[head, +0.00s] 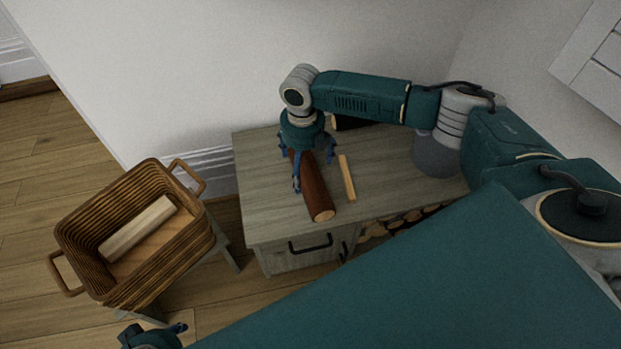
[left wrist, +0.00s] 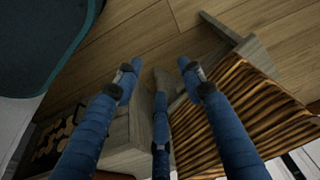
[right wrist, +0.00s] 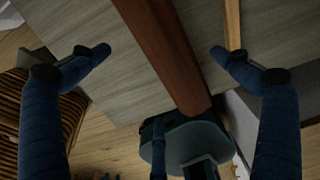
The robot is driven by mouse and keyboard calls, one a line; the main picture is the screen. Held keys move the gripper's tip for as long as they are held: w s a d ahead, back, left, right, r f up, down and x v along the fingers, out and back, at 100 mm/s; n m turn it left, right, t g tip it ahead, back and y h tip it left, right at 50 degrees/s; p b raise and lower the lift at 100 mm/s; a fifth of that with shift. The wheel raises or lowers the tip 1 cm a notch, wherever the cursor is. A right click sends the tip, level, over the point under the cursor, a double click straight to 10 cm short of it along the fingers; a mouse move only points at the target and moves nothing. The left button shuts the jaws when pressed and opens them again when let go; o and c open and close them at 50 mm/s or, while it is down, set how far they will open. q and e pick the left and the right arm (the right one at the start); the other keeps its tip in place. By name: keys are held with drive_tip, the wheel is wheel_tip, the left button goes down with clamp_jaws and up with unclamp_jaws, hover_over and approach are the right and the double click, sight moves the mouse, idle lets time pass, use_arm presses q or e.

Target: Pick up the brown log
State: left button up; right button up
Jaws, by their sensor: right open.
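The brown log (head: 317,198) lies on the grey wooden cabinet top (head: 265,200), its pale cut end toward the front. My right gripper (head: 306,165) is open over the log's back part, with its fingers spread to either side. In the right wrist view the log (right wrist: 165,50) runs between the open fingers, apart from both. My left gripper (left wrist: 158,68) is open and empty, pointing at the floor and the basket's side. Only a bit of it shows at the bottom of the head view.
A thin light stick (head: 347,178) lies just right of the log. A dark log (head: 345,123) lies at the back by the wall. A woven basket (head: 85,222) with a pale log (head: 138,228) inside stands left of the cabinet. The cabinet's front left top is clear.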

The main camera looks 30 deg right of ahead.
sight(305, 175)
drive_tip(key=shift+w+d+f+b, duration=0.15)
drive_tip(key=shift+f+b, duration=0.3)
drive_tip(key=shift+f, duration=1.15)
drive_tip(key=shift+w+d+f+b, duration=0.15)
drive_tip(key=shift+f+b, duration=0.3)
drive_tip(key=shift+f, duration=1.1)
use_arm(q)
drive_tip(key=v, duration=0.6)
drive_tip(key=shift+w, duration=0.2)
use_arm(e)
drive_tip(key=shift+s, duration=0.1)
use_arm(q)
drive_tip(key=shift+a, duration=0.1)
use_arm(e)
drive_tip(key=c, duration=2)
drive_tip(key=shift+r, duration=0.1)
drive_tip(key=shift+c, duration=0.3)
